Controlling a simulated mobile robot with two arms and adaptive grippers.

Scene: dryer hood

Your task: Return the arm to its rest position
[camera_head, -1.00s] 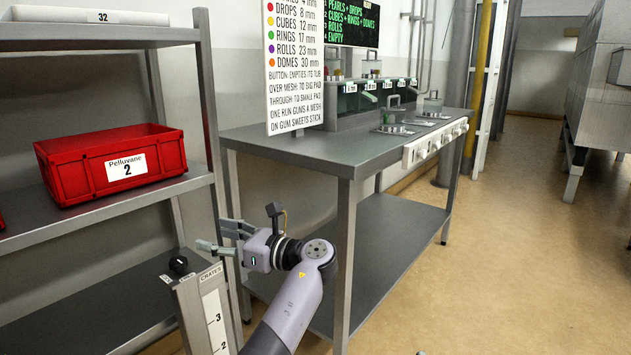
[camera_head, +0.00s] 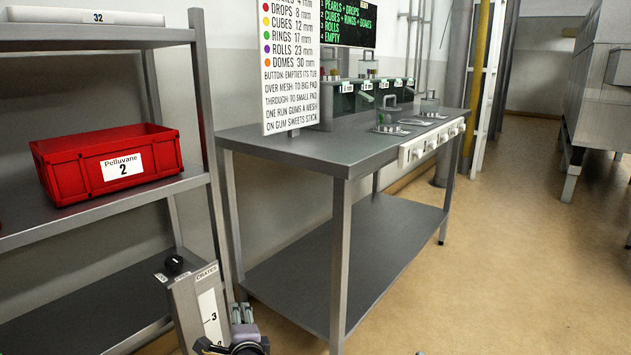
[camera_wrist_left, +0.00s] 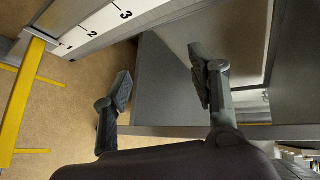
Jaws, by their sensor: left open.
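My left gripper (camera_head: 240,318) is low at the bottom edge of the head view, in front of the lower part of the metal table and just right of the post marked "CRATES" (camera_head: 205,305). In the left wrist view its two fingers (camera_wrist_left: 160,78) stand apart with nothing between them. The numbered scale of the post (camera_wrist_left: 98,28) shows at the top left there. Most of my left arm is out of the head view. My right gripper shows in neither view.
A metal table (camera_head: 290,148) with sweets equipment stands at centre. A shelf rack (camera_head: 100,205) at left holds a red crate (camera_head: 112,162) labelled Pelluvane 2.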

